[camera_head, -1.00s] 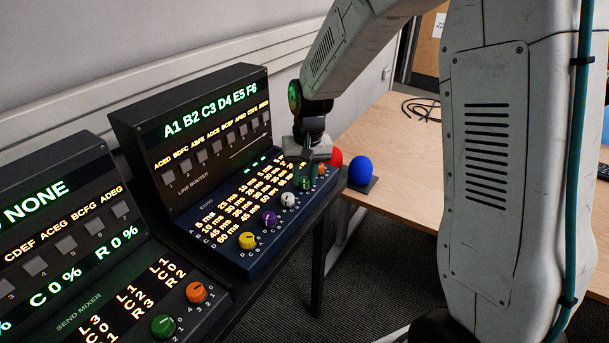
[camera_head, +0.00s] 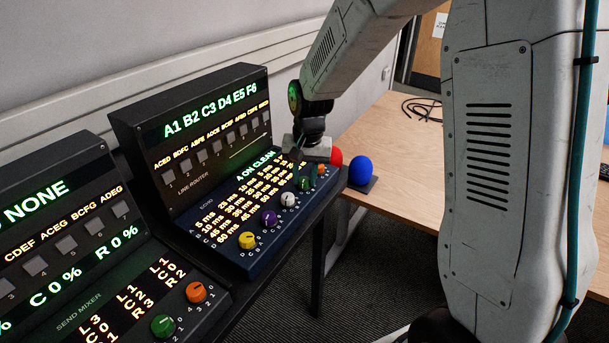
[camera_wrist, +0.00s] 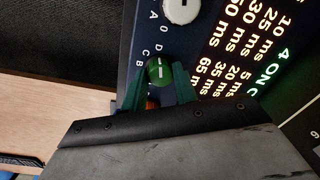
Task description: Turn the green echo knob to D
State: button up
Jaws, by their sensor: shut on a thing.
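The green echo knob (camera_head: 304,184) sits on the sloping echo panel (camera_head: 232,268), between a white knob (camera_head: 288,200) and an orange knob (camera_head: 320,169). In the wrist view, my gripper (camera_wrist: 159,69) has one teal finger on each side of the green knob (camera_wrist: 160,74) and is shut on it. The knob has a white mark on its top. Letters B, C and D show beside it, but I cannot tell surely which one the mark meets. In the head view, my gripper (camera_head: 300,175) reaches down to the knob from above.
A purple knob (camera_head: 268,218) and a yellow knob (camera_head: 247,241) stand nearer on the same panel. The send mixer console (camera_head: 75,270) stands at the left. The wooden table (camera_head: 400,150) has clear room.

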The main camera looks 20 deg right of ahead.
aim_at(307, 179)
jog(key=o, duration=1)
jog(key=shift+c, duration=0.2)
jog(key=r, duration=0.7)
jog(key=shift+s+d+r, duration=0.1)
jog(key=shift+d+r, duration=0.1)
jog(key=shift+r, duration=0.2)
jog(key=s+d+r+n, duration=0.1)
jog(key=s+r, duration=0.2)
jog(key=s, duration=0.7)
jog(key=s+r+n, duration=0.2)
jog(key=s+r, duration=0.1)
jog(key=s, duration=0.7)
jog(key=s+d+r+n+t, duration=0.1)
jog(key=s+r+n, duration=0.1)
jog(key=s, duration=0.7)
jog(key=shift+s+d+r+h, duration=0.3)
jog(key=shift+s+r, duration=0.1)
